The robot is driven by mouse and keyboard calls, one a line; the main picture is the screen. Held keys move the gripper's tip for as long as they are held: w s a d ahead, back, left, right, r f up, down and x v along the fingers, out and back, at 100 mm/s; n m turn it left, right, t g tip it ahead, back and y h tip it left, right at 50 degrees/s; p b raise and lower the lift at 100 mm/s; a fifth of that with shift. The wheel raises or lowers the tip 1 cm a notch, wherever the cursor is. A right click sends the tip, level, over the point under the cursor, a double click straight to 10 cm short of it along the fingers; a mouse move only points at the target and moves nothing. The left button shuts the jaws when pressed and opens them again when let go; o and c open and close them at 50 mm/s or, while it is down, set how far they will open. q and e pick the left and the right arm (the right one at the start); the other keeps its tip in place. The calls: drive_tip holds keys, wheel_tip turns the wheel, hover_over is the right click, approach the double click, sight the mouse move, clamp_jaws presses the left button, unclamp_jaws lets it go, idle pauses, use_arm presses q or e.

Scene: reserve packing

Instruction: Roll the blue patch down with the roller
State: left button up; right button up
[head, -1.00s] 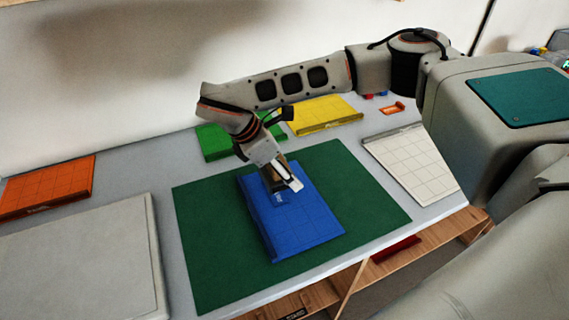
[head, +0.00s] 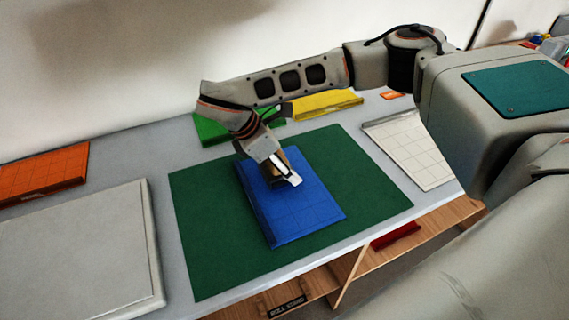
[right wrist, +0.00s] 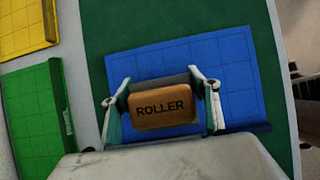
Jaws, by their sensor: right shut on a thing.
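The blue patch (head: 300,208) lies on the dark green mat (head: 210,240) and shows a grid of squares. My right gripper (head: 283,174) is over the far half of the patch. In the right wrist view my right gripper (right wrist: 164,105) is shut on a tan block marked ROLLER (right wrist: 163,107). A dark grey part shows beyond the block, over the blue patch (right wrist: 218,68). I cannot tell whether the roller touches the patch. My left gripper is not in view.
A green patch (head: 210,130) and a yellow patch (head: 325,105) lie behind the mat. A white gridded patch (head: 415,150) is to the right, an orange one (head: 45,172) at the far left. A pale grey board (head: 75,250) lies at left. Wooden shelving (head: 330,283) is below the table edge.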

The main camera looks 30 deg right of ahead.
drive_tip(key=shift+f, duration=0.1)
idle(0.4)
drive_tip(key=shift+f, duration=0.25)
idle(0.4)
drive_tip(key=shift+s+f, duration=0.1)
drive_tip(key=shift+s, duration=1.05)
drive_tip(key=shift+s+a, duration=0.1)
drive_tip(key=shift+s, duration=0.8)
drive_tip(key=shift+s, duration=0.1)
drive_tip(key=shift+s+r, duration=0.2)
drive_tip(key=shift+s, duration=0.65)
